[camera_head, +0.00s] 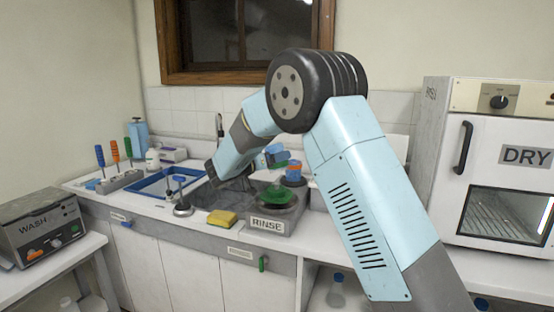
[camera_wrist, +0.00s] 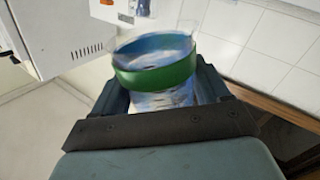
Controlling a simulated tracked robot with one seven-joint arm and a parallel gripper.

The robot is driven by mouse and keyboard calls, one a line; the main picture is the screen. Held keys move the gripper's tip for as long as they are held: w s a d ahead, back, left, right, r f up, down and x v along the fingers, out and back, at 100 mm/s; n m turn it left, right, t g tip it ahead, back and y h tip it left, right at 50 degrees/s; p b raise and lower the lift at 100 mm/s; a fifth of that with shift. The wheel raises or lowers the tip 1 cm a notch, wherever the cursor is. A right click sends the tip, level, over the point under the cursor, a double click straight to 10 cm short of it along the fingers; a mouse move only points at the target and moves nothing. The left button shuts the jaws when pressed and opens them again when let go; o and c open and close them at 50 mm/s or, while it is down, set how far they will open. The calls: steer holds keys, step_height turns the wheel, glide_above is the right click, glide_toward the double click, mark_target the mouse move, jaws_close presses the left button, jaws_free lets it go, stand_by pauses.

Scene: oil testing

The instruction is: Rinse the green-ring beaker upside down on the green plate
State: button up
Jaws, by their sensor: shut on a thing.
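My gripper (camera_wrist: 160,95) is shut on the green-ring beaker, a clear glass vessel with a green band (camera_wrist: 155,75), in the wrist view. That view is turned over, with wall tiles above the wooden window frame. The beaker seems turned over with my wrist, though its blurred glass makes the mouth hard to tell. In the head view my forearm reaches down-left over the sink, and I cannot make out the beaker there. The green plate (camera_head: 274,197) sits on the grey RINSE box (camera_head: 272,225) on the counter, right of my forearm's lower end, with nothing clearly on it.
A yellow sponge (camera_head: 221,218) lies left of the RINSE box. A blue tray (camera_head: 170,183) and a screwdriver rack (camera_head: 120,181) are farther left. A stack of coloured pieces (camera_head: 294,174) stands behind the plate. The DRY oven (camera_head: 505,165) is at right, the WASH unit (camera_head: 40,228) at left.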

mark_target(276, 184)
steer(key=m, duration=0.4)
steer(key=shift+f, duration=3.1)
steer(key=o, duration=0.5)
steer(key=c, duration=0.5)
steer(key=shift+o, duration=0.2)
